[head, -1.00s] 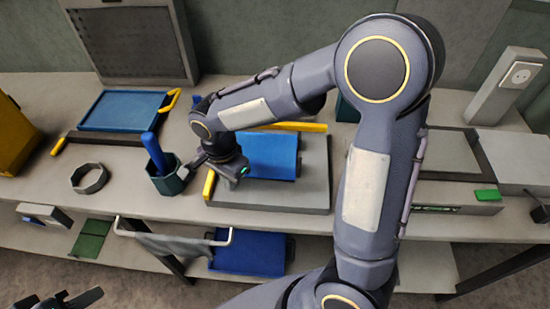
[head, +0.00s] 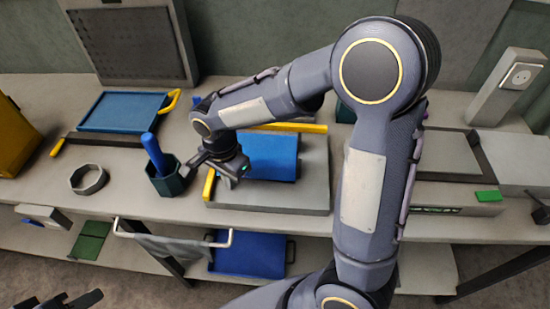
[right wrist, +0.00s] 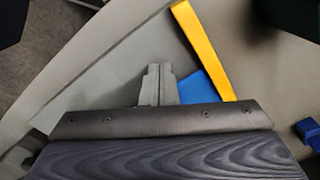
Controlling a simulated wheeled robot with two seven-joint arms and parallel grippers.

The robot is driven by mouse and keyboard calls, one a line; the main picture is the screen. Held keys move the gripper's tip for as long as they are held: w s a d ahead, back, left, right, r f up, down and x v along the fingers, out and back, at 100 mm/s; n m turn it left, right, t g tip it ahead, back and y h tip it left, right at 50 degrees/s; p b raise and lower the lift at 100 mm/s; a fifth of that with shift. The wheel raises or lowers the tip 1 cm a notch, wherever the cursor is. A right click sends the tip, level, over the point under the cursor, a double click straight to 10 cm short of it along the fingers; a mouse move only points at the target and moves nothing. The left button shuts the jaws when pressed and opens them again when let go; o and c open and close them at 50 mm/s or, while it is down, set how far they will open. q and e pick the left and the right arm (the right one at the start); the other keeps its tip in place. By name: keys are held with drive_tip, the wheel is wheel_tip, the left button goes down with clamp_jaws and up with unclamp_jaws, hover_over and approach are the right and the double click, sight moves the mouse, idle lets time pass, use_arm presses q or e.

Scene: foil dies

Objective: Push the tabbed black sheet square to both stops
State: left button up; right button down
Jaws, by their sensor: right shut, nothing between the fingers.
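A blue sheet (head: 271,153) lies on a grey plate (head: 270,202); I see no clearly black sheet there. A short yellow stop (head: 209,184) stands at the plate's left edge and a long yellow stop (head: 300,128) along its back. My right gripper (head: 229,176) is over the left part of the plate, beside the blue sheet. In the right wrist view its fingers (right wrist: 157,84) are shut and empty, with a blue corner (right wrist: 203,88) and a yellow stop (right wrist: 205,48) just beyond. Contact is unclear. My left gripper (head: 67,301) is partly cut off at the bottom left.
A green cup (head: 168,180) with a blue handle stands just left of the plate. A grey unit with a green block (head: 488,196) is at the right. My right arm hides the middle.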

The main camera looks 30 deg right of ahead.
drive_tip(key=shift+w+d, duration=0.5)
drive_tip(key=shift+w, duration=0.2)
drive_tip(key=shift+w+d, duration=0.45)
drive_tip(key=shift+w, duration=0.2)
drive_tip(key=shift+s+a, duration=0.25)
drive_tip(key=shift+s, duration=0.1)
drive_tip(key=shift+s+a+r, duration=0.1)
drive_tip(key=shift+s, duration=0.05)
wheel_tip(320, 180, up, 8)
drive_tip(key=p, duration=0.6)
